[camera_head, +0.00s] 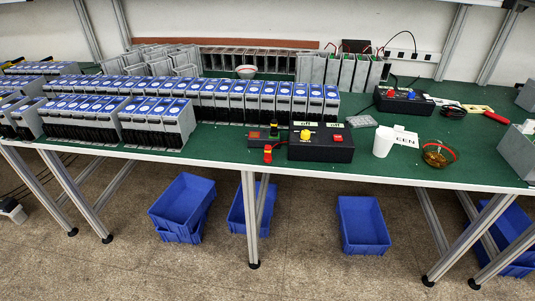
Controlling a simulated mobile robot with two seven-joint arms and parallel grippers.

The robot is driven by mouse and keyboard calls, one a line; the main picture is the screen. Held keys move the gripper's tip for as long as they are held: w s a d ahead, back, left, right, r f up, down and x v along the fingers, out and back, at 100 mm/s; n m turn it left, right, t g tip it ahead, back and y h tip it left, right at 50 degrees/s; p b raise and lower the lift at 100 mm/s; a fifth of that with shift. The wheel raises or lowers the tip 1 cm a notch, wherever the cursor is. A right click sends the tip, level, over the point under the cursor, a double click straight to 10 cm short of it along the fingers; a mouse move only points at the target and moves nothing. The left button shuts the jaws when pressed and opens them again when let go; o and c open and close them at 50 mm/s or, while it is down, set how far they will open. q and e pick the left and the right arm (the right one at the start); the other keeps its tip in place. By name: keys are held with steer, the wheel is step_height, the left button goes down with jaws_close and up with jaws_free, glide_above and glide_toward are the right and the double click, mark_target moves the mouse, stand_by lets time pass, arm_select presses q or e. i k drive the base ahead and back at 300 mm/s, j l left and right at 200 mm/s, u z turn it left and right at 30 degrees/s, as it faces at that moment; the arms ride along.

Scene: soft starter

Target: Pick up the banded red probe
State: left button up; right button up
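A small red piece with a lighter yellowish part (268,153) is at the table's front edge, just left of the black control box (321,143). It is too small to tell whether it is the banded red probe. A thin red-tipped tool (495,117) lies at the right, beside a yellow piece; I cannot make out bands on it. Neither of my grippers is in view.
The green table (225,142) carries rows of blue-topped grey units (210,90). A white cup (383,141), a glass bowl (437,153) and a second black box (404,100) stand at the right. Blue bins (362,224) sit on the floor below.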

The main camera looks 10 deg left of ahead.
mark_target(268, 158)
steer(key=i+l+u, duration=0.35)
steer(key=l, duration=0.3)
steer(key=i+l+u, duration=0.15)
steer(key=l, duration=0.2)
steer(key=i+l+u, duration=0.15)
steer(key=l, duration=0.25)
